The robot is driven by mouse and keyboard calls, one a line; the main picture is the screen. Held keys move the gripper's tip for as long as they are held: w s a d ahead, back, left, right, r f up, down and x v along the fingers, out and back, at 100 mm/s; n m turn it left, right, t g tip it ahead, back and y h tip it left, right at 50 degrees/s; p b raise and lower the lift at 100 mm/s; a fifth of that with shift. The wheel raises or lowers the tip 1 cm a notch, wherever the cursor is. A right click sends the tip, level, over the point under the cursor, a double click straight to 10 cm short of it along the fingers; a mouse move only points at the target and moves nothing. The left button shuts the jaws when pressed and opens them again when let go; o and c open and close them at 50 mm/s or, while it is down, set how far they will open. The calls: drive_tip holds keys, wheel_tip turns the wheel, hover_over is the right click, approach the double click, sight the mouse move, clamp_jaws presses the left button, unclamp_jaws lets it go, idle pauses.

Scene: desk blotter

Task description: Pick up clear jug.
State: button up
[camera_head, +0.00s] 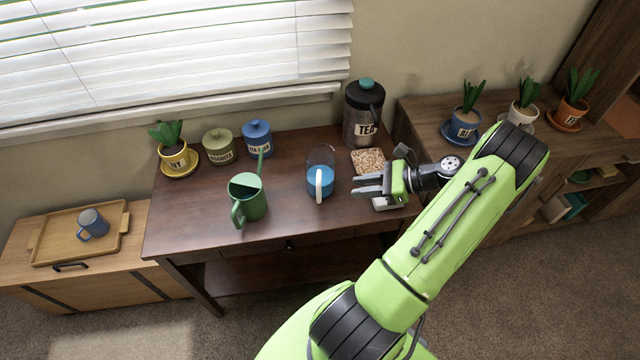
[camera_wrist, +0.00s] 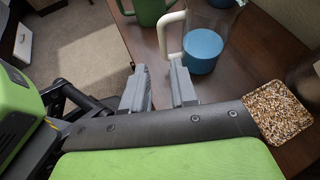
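The clear jug (camera_head: 320,172) stands upright on the dark wooden desk (camera_head: 190,225), with blue contents in its lower part and a white handle facing the front. In the wrist view the jug (camera_wrist: 203,48) is just beyond the fingertips, its white handle toward the left finger side. My gripper (camera_head: 356,185) is to the right of the jug, its fingers pointing left at it. In the wrist view the gripper (camera_wrist: 160,78) has its two fingers apart with nothing between them. The fingers look apart from the jug.
A green watering can (camera_head: 247,195) stands left of the jug. A square seeded coaster (camera_head: 369,161) lies behind my gripper, and a dark tea canister (camera_head: 363,112) stands at the back. Lidded pots (camera_head: 219,147) and a yellow planter (camera_head: 174,158) stand at the back left. The desk's front left is clear.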

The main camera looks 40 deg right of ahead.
sight(320, 177)
drive_tip(key=shift+m+t, duration=0.4)
drive_tip(key=shift+m, duration=0.3)
drive_tip(key=b+x, duration=0.1)
drive_tip(key=x, duration=0.4)
drive_tip(key=f+b+x, duration=0.1)
drive_tip(key=b+x, duration=0.1)
drive_tip(key=x, duration=0.3)
drive_tip(key=b+x, duration=0.2)
drive_tip(key=x, duration=0.3)
drive_tip(key=shift+s+d+f, duration=0.25)
drive_tip(key=shift+d+f, duration=0.05)
drive_tip(key=shift+f, duration=0.05)
drive_tip(key=shift+r, duration=0.1)
clamp_jaws()
